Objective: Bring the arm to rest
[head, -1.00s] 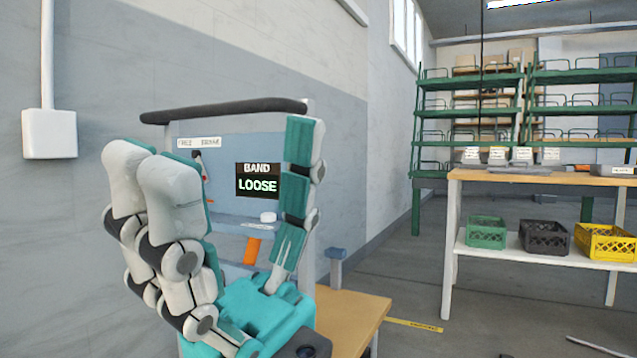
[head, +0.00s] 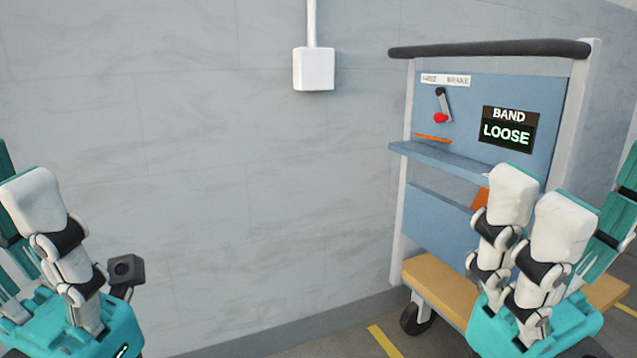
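My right gripper (head: 588,195), teal with white and black jointed fingers, stands with its fingers pointing up at the lower right of the head view. Its fingers are spread, and I see nothing between them. It appears in front of the blue-panelled cart, hiding part of its lower half. My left gripper (head: 16,180) also points up at the lower left and is partly cut off by the frame edge. Its visible fingers stand apart with nothing seen between them.
The wheeled cart has a dark top bar (head: 490,48), a brake lever with a red knob (head: 440,117), a display (head: 508,130) reading BAND LOOSE, and a wooden deck (head: 440,288). A white box (head: 314,69) is on the grey wall (head: 220,180).

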